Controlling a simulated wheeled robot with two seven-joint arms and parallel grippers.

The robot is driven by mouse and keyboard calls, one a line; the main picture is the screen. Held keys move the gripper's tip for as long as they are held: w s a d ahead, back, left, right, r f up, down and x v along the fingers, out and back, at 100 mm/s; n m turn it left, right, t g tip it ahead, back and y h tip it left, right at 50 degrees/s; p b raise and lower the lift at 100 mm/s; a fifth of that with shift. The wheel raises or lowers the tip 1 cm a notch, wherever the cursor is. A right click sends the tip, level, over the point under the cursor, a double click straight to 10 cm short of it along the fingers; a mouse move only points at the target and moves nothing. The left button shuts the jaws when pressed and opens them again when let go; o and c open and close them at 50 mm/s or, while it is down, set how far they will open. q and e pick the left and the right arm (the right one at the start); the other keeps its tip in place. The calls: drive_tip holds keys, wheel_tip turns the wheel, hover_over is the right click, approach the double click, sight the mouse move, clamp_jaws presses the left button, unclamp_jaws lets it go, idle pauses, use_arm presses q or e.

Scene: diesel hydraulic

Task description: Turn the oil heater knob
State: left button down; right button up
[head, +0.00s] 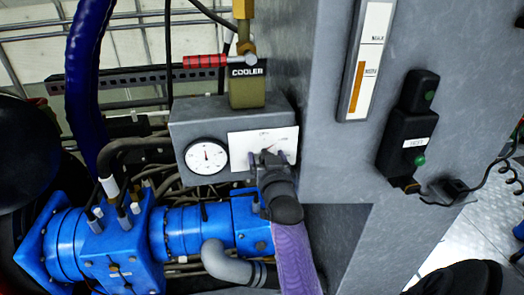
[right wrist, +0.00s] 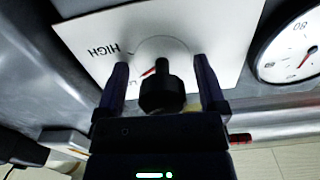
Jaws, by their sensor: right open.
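The oil heater knob (right wrist: 162,92) is black and stands out from a white dial plate (right wrist: 100,38). The plate bears the word HIGH, a partly hidden second label and a red mark. In the head view the plate (head: 245,140) sits on the front of a grey box, and my gripper mostly hides the knob. My right gripper (head: 270,158) is at the plate's lower edge. In the right wrist view its fingers stand apart on either side of the knob, with a visible gap on each side. My left gripper is not in view.
A round gauge (head: 206,156) sits left of the plate. The COOLER block (head: 247,88) stands above the box. A grey cabinet (head: 330,150) is close on the right, with a level indicator (head: 370,55) and a black switch unit (head: 408,135). Blue machinery (head: 120,245) lies below.

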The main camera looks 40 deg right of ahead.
drive_tip(key=shift+s+a+r, duration=0.15)
drive_tip(key=shift+s+a, duration=0.05)
drive_tip(key=shift+s, duration=0.1)
drive_tip(key=shift+s+a+r, duration=0.15)
drive_tip(key=shift+s+a, duration=0.05)
drive_tip(key=shift+s, duration=0.1)
drive_tip(key=shift+c, duration=1.9)
drive_tip(key=shift+w+d, duration=0.1)
drive_tip(key=shift+c, duration=1.1)
clamp_jaws()
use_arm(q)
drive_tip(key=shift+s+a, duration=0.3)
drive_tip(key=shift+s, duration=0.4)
